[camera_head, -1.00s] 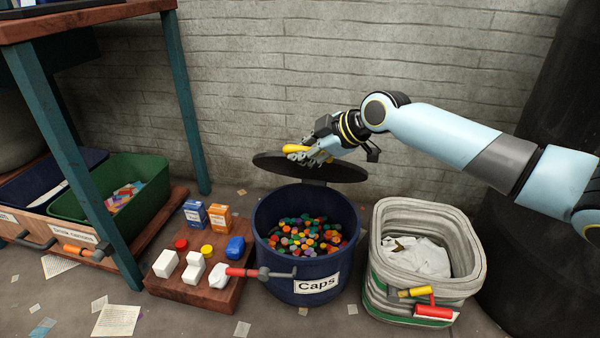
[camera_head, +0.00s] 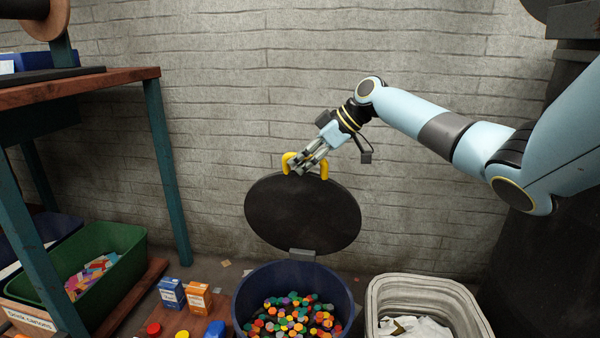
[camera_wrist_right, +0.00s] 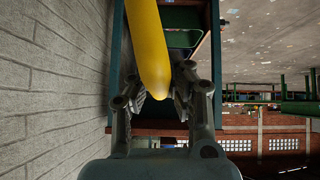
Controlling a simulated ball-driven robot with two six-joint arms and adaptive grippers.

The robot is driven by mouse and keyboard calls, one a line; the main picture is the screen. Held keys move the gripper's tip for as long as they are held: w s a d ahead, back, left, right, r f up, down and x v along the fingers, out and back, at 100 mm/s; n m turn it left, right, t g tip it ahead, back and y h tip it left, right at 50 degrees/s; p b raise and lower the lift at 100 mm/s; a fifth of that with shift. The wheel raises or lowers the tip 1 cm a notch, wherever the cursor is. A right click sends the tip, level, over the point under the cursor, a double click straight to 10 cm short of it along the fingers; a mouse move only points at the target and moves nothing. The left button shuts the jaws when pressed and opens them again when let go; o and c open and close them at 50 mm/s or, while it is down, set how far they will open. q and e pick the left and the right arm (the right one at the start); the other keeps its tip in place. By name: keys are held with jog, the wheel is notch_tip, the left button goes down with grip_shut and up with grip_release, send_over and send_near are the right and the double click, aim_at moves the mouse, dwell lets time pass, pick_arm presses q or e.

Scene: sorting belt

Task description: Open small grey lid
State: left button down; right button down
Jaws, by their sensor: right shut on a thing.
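The small lid (camera_head: 303,218) is a round, dark grey disc. In the head view it stands tilted up on a hinge behind the blue bin (camera_head: 245,301), and the bin's mouth is uncovered. A yellow handle (camera_head: 324,167) is on the lid's upper edge. My right gripper (camera_head: 297,166) is shut on this handle. In the right wrist view the yellow handle (camera_wrist_right: 148,45) runs between the fingers of the gripper (camera_wrist_right: 160,92). My left gripper is in neither view.
Colourful caps (camera_head: 294,314) fill the blue bin. A whitish bin (camera_head: 465,295) with white scraps stands to its right. At the left are a green crate (camera_head: 123,265), a workbench (camera_head: 100,80), and blue and orange boxes (camera_head: 198,298). A brick wall (camera_head: 230,110) stands close behind.

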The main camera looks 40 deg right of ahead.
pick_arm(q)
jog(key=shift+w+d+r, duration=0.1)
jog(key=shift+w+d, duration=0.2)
pick_arm(e)
jog(key=shift+w+d+r, duration=0.35)
jog(key=shift+w+d, duration=0.15)
jog(key=shift+d, duration=0.05)
jog(key=c, duration=1.3)
grip_release()
jog(key=shift+s+r, duration=0.15)
jog(key=shift+c, duration=0.2)
jog(key=shift+o, duration=0.7)
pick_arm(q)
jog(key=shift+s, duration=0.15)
pick_arm(e)
jog(key=v, duration=1.1)
jog(key=shift+s+r, duration=0.2)
jog(key=shift+s, duration=0.1)
jog(key=shift+d+f, duration=0.15)
